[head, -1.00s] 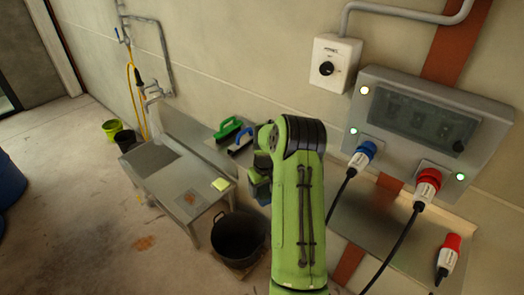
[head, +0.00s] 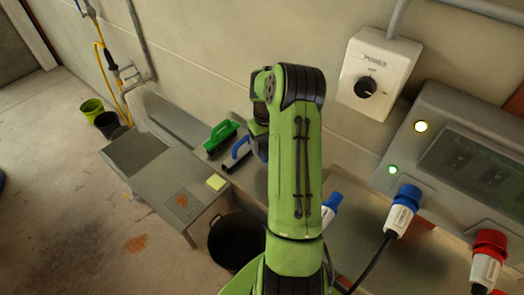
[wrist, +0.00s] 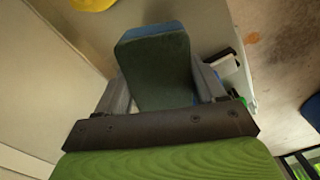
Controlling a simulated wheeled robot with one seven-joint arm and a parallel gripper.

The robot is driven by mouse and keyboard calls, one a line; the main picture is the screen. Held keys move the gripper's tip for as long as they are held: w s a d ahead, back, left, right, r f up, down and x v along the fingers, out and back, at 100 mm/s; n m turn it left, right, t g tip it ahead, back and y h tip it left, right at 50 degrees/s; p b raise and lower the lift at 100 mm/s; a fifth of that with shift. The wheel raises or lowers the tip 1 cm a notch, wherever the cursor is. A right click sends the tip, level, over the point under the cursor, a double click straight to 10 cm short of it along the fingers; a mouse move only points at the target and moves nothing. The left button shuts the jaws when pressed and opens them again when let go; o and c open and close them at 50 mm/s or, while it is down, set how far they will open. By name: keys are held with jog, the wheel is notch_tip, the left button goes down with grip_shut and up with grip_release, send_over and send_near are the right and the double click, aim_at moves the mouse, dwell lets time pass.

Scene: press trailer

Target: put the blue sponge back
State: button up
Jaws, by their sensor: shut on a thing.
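In the wrist view the blue sponge (wrist: 158,62), a block with a dark grey-green broad face and blue along its edge, is between the two fingers of my gripper (wrist: 166,88). The gripper is shut on it. In the head view my green arm hides the fingers and the sponge; only part of my dark wrist shows, beside the bench.
A steel bench (head: 150,185) holds a green brush (head: 221,135), a blue-handled brush (head: 238,152) and a small yellow pad (head: 216,182). A black bucket (head: 238,240) stands below. A grey panel (head: 450,150) and blue plug (head: 403,208) are right.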

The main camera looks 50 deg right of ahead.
aim_at(265, 170)
jog(key=f, duration=0.1)
jog(key=s+a+f, duration=0.1)
jog(key=f, duration=0.1)
jog(key=shift+s+a, duration=0.15)
jog(key=shift+a, duration=0.05)
jog(key=f, duration=0.6)
jog(key=shift+d+f, duration=0.25)
jog(key=o, duration=1.1)
